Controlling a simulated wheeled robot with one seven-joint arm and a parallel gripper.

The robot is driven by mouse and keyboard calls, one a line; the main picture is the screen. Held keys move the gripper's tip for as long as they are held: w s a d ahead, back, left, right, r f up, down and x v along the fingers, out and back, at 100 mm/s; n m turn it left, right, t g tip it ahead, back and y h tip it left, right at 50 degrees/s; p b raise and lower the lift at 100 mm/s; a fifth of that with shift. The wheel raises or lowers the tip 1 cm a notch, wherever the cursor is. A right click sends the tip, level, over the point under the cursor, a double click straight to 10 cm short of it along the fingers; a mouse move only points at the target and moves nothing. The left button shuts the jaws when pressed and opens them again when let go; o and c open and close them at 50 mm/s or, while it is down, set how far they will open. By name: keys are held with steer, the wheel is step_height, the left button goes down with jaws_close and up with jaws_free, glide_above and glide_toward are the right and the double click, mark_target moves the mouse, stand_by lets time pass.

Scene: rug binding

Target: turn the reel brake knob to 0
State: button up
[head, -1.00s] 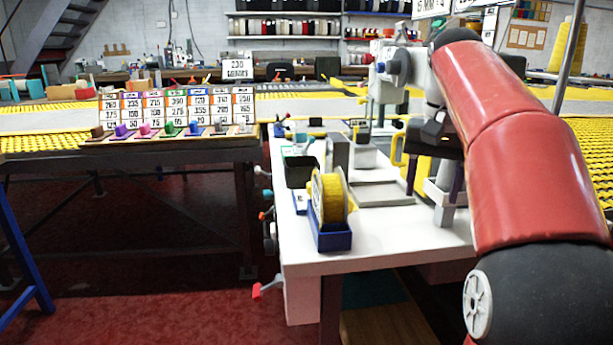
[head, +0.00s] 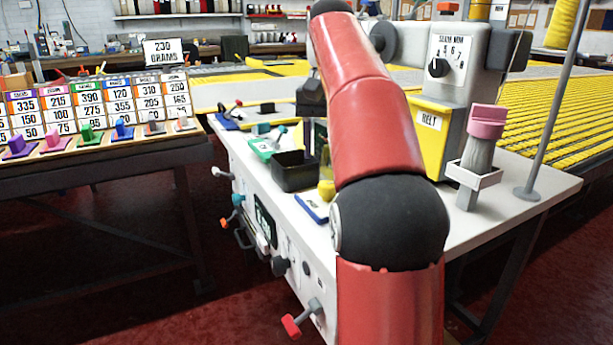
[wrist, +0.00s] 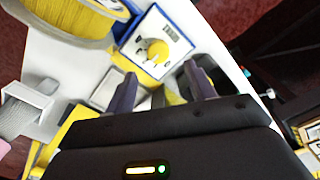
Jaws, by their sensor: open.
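A yellow knob (wrist: 158,51) sits on a white, blue-edged plate (wrist: 174,28) with dark markings in the wrist view; it appears to be the reel brake knob. Its marks are too small to read, so I cannot tell its setting. My gripper (wrist: 160,80) is open, its two dark fingers apart, with the knob ahead of and between them; no contact is visible. In the head view the blue-edged plate (head: 311,208) shows partly, left of my red arm, which hides the rest. The yellow reel (wrist: 65,18) stands beside the plate in the wrist view.
A black bin (head: 293,172) stands close behind the plate. A grey machine with a black dial (head: 438,68) and a yellow belt panel (head: 430,138) stands right of my arm. A pink-topped brush (head: 482,135) stands in a white holder. Levers line the bench's front.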

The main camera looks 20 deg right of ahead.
step_height(320, 180, down, 7)
steer(key=shift+s+d+r+b, duration=0.1)
steer(key=shift+b, duration=1.15)
steer(key=c, duration=1)
